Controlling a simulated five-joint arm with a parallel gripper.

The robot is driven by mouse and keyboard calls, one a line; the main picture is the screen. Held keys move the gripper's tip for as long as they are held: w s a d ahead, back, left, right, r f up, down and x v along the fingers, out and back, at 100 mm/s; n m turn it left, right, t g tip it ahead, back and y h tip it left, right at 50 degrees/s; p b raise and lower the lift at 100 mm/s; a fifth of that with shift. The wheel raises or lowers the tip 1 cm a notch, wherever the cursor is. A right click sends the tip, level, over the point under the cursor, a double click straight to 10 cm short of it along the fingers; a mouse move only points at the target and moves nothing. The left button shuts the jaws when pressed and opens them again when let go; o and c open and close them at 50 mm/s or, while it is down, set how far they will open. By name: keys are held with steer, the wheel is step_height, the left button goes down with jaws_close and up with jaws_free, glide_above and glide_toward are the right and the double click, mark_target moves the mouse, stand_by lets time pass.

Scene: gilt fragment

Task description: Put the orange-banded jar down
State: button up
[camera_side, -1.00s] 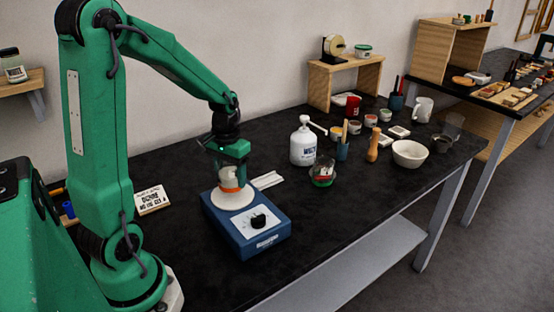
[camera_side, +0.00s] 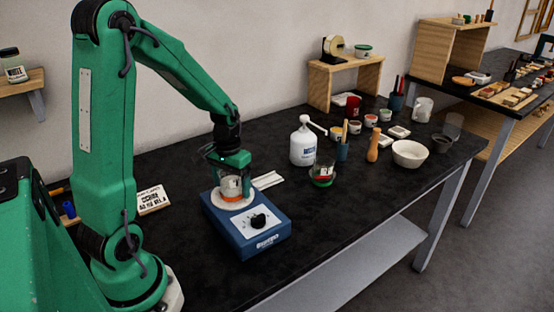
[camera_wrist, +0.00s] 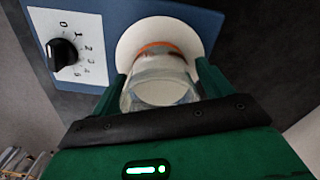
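The orange-banded jar (camera_side: 232,186) is clear glass with pale contents and an orange band near its lower end. It stands upright at the round white plate (camera_side: 221,203) of a blue hotplate-like device (camera_side: 247,229). Its base looks to be on the plate, though any small gap is hidden. My gripper (camera_side: 233,182) points down over the jar. In the wrist view, the jar (camera_wrist: 161,82) sits between the fingers of my gripper (camera_wrist: 162,88), which lie close against both sides. The white plate (camera_wrist: 128,48) shows around the jar's far end.
The device's black knob (camera_side: 258,221) faces front. Right of it are white sticks (camera_side: 268,180), a glass jar with a red and green base (camera_side: 322,176) and a white pump bottle (camera_side: 303,146). A lettered card (camera_side: 152,199) lies left. The bench front is clear.

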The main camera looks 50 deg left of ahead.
steer(key=shift+r, duration=0.15)
step_height(320, 180, up, 12)
stand_by(0.7)
stand_by(0.5)
steer(key=s+d+r+m+t, duration=0.2)
steer(key=s+d, duration=0.2)
steer(key=d, duration=0.3)
steer(key=s+d+r+m+t, duration=0.2)
steer(key=s+d+r+t, duration=0.1)
steer(key=d, duration=0.5)
steer(key=shift+s+m+t, duration=0.3)
steer(key=shift+s, duration=0.5)
steer(key=shift+c, duration=0.5)
